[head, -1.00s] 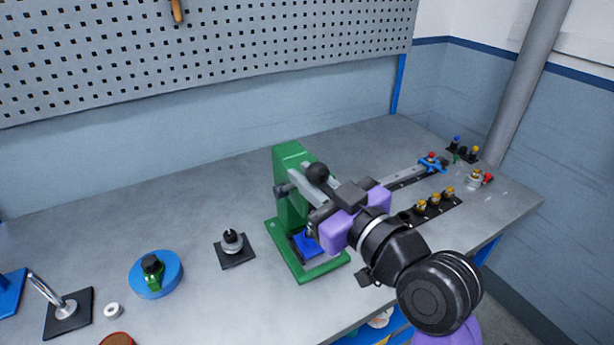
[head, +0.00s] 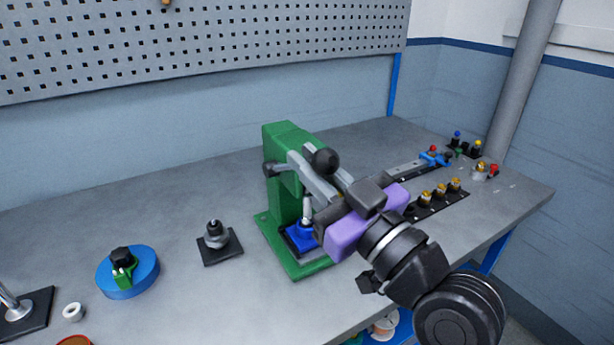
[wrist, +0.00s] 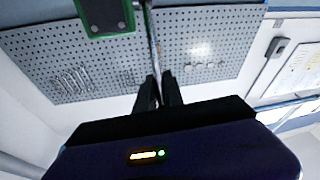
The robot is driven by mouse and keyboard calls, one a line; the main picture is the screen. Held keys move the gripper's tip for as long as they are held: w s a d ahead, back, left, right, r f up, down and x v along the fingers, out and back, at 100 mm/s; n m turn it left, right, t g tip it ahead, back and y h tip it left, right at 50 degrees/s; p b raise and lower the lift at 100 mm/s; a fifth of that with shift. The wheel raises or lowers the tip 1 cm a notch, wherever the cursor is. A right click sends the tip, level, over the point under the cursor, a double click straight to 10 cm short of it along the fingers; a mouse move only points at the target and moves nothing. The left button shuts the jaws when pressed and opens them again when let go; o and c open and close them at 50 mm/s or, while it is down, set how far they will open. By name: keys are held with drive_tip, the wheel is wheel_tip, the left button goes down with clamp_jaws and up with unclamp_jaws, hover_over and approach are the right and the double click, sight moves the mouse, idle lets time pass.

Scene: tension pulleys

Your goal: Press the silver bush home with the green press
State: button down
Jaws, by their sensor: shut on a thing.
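The green press (head: 283,150) stands on the bench, with its green foot reaching forward. A blue block (head: 301,236) sits on the foot, under a slim silver upright piece (head: 307,210). I cannot tell the bush from the ram there, or how deep the bush sits. My gripper (head: 328,208), with its purple body, is at the right front of the press. In the wrist view the silver lever rod (wrist: 152,45) runs from between the fingers (wrist: 158,95) towards the green press.
A dark plate with a silver post (head: 215,238) and a blue round fixture (head: 128,272) stand to the left. A strip with several brass-topped pieces (head: 440,195) and a blue clamp (head: 434,157) are to the right. The bench between press and post is clear.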

drive_tip(key=f+b, duration=0.1)
drive_tip(key=b, duration=0.2)
drive_tip(key=f+y+b, duration=0.1)
drive_tip(key=b, duration=0.2)
drive_tip(key=shift+s+d+f+t, duration=0.15)
drive_tip(key=shift+s+d+t, duration=0.05)
drive_tip(key=shift+s+t, duration=0.2)
drive_tip(key=shift+a+f, duration=0.1)
drive_tip(key=shift+f, duration=0.05)
idle(0.5)
drive_tip(key=c, duration=1.5)
unclamp_jaws()
drive_tip(key=shift+o, duration=0.2)
drive_tip(key=shift+r, duration=0.2)
drive_tip(key=b+v, duration=0.1)
drive_tip(key=v, duration=0.7)
drive_tip(key=shift+b, duration=0.4)
